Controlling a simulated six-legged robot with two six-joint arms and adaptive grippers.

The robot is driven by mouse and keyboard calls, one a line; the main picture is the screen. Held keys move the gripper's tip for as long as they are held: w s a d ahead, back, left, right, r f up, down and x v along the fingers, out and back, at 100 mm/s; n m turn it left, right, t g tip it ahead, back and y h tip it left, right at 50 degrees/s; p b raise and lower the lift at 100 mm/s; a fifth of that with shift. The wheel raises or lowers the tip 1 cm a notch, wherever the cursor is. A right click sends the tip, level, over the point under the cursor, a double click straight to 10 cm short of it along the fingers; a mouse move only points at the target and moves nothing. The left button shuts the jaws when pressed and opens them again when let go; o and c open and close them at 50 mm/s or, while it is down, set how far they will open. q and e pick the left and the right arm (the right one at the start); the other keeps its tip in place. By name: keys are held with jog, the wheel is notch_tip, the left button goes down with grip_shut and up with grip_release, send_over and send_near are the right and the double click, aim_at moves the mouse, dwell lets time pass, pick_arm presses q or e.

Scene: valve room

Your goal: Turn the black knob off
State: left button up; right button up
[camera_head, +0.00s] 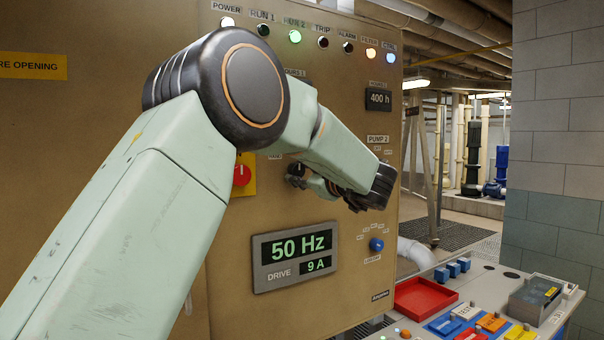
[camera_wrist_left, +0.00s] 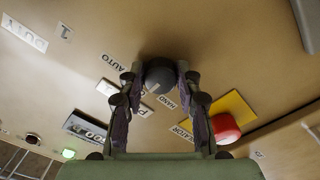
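The black knob (camera_wrist_left: 160,76) is on the tan panel, between the AUTO and HAND labels. In the head view it shows (camera_head: 296,170) left of my wrist. My left gripper (camera_wrist_left: 160,82) has one finger on each side of the knob, with its tips close to the knob's sides. The fingers look spread, with narrow gaps at the knob; firm contact is not clear. In the head view my left gripper (camera_head: 309,180) is small and partly hidden by my arm. The knob's pointer direction is hard to read. My right gripper is out of view.
A red button on a yellow plate (camera_head: 242,175) sits left of the knob. Below are a drive display (camera_head: 295,255) and a blue knob (camera_head: 376,244). A red tray (camera_head: 425,298) and colored blocks lie on the console at lower right.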

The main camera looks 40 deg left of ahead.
pick_arm(q)
jog(key=o, duration=0.4)
jog(key=shift+r, duration=0.2)
jog(key=shift+o, duration=0.2)
jog(key=shift+f, duration=0.15)
